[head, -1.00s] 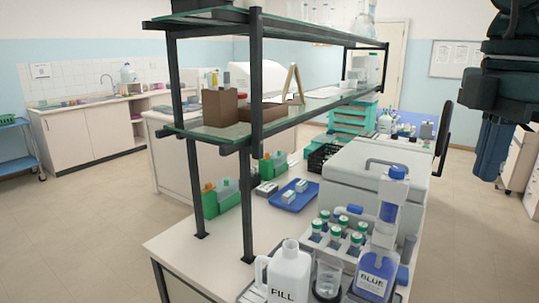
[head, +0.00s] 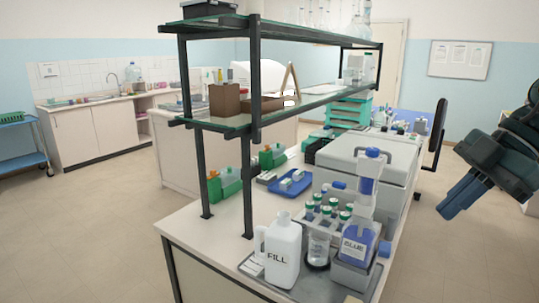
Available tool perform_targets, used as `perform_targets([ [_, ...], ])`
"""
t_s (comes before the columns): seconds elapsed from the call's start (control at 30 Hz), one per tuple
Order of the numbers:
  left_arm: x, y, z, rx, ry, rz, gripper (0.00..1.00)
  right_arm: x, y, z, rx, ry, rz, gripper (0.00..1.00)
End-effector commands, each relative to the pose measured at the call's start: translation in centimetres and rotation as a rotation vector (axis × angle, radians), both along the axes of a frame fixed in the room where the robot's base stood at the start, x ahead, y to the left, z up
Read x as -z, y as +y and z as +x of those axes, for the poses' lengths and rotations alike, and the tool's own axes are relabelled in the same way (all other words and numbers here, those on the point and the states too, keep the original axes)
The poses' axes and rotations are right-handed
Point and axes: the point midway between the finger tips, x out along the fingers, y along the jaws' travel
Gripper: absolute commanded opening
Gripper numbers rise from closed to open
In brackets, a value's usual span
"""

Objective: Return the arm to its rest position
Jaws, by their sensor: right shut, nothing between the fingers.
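My right gripper (head: 455,203) is at the right side of the head view, with dark blue fingers pointing down and to the left. It is shut and empty, in the air to the right of the lab bench (head: 206,258). It looks apart from everything on the bench. My left gripper does not show.
A glass shelf (head: 215,122) stands over the bench. A dark monitor (head: 438,133) is behind. The floor at right is clear.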

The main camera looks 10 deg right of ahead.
Motion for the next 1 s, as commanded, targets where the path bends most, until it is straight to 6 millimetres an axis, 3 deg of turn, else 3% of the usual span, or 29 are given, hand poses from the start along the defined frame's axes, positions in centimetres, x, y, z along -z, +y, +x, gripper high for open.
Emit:
perform_targets([
  [0.17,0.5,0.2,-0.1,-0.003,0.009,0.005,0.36,6.5,-0.5,2.2,0.049,-0.177,0.345,0.0],
  [0.3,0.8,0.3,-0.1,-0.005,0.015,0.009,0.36,12.0,-1.0,3.4,0.185,-0.334,0.55,0.0],
  [0.53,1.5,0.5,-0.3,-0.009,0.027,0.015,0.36,22.8,-1.3,3.2,0.549,-0.51,0.696,0.0],
  [0.77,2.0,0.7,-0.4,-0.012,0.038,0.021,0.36,34.9,1.6,-0.8,0.949,-0.491,0.62,0.0],
  [0.9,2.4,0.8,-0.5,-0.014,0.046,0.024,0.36,41.3,6.0,-4.9,1.131,-0.369,0.518,0.0],
  [1.0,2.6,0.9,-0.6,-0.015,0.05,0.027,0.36,44.4,9.7,-7.7,1.208,-0.259,0.449,0.0],
])
